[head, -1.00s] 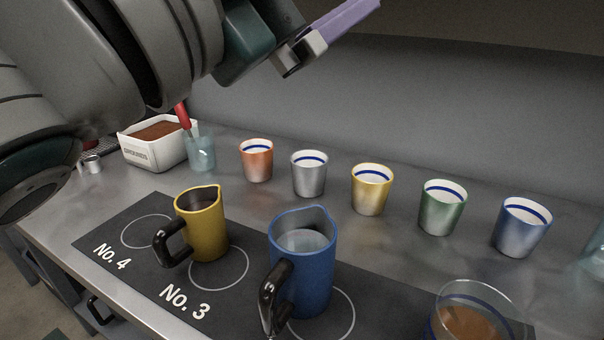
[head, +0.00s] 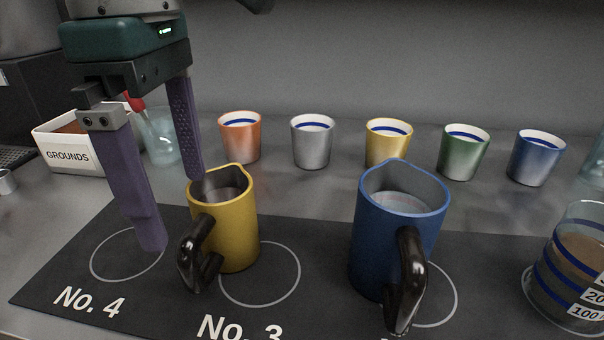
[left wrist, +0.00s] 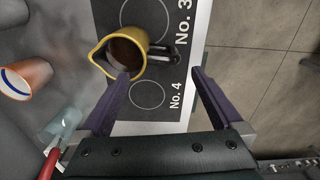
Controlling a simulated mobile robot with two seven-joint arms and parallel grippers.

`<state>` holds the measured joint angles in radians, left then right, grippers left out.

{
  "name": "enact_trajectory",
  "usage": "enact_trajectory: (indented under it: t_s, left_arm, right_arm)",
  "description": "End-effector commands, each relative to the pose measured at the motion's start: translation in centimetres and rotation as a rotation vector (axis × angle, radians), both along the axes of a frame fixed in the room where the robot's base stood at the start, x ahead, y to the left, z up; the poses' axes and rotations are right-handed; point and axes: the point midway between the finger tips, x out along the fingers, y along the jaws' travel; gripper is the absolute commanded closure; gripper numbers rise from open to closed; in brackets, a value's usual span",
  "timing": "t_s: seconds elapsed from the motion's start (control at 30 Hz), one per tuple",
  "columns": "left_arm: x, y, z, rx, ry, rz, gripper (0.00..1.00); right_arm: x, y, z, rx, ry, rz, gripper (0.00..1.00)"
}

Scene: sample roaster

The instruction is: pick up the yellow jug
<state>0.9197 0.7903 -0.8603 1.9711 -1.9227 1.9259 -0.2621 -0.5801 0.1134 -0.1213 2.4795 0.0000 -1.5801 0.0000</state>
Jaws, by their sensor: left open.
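The yellow jug (head: 239,228) stands upright on the dark mat around the No. 3 circle, its black handle (head: 197,256) toward the front left. My left gripper (head: 174,211) is open and empty, pointing down beside the jug on its left. One purple finger is close to the jug's rim and the other hangs over the No. 4 circle; I cannot tell if any finger touches. In the left wrist view the jug (left wrist: 142,39) lies just beyond the fingertips (left wrist: 160,74), with dark contents inside. My right gripper is not in view.
A blue jug (head: 385,247) stands right of the yellow one. A glass beaker (head: 570,270) of brown liquid is at the far right. Several coloured cups stand behind, including an orange one (head: 240,143). A grounds box (head: 68,155) and a glass with a red-handled tool (head: 161,143) are behind the gripper.

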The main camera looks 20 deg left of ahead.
Motion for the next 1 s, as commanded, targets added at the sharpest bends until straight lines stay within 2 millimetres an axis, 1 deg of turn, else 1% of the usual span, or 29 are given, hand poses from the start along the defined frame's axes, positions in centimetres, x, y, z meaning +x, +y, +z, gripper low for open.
enact_trajectory:
  t_s: [0.03,0.1,0.27,0.5,0.57,0.67,0.87,0.9,1.0]
  left_arm:
    - [-0.1,0.0,-0.8,-0.001,0.005,0.0,0.0]
    - [-0.2,0.0,-1.9,-0.001,0.006,0.0,0.0]
    - [-0.1,-0.1,-3.7,-0.005,0.006,-0.001,0.0]
    - [-0.2,-0.2,-7.8,-0.007,0.006,-0.001,0.0]
    - [-0.1,-0.2,-8.5,-0.007,0.005,-0.001,0.0]
    - [-0.1,-0.2,-9.1,-0.007,0.003,-0.002,0.0]
    - [-0.1,-0.2,-9.1,-0.007,0.002,-0.002,0.0]
    - [-0.1,-0.2,-9.1,-0.007,0.002,-0.002,0.02]
    - [-0.1,-0.2,-9.1,-0.007,0.002,-0.002,0.14]
  right_arm:
    - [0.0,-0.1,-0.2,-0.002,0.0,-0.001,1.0]
    - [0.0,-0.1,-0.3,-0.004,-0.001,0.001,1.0]
    - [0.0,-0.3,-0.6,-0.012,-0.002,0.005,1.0]
    - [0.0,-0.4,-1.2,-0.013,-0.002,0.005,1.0]
    - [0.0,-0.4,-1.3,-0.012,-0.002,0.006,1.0]
    - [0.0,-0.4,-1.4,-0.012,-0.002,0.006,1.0]
    - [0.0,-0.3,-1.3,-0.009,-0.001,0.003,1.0]
    - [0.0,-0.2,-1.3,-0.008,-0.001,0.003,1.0]
    - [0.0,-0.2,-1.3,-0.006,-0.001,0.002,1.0]
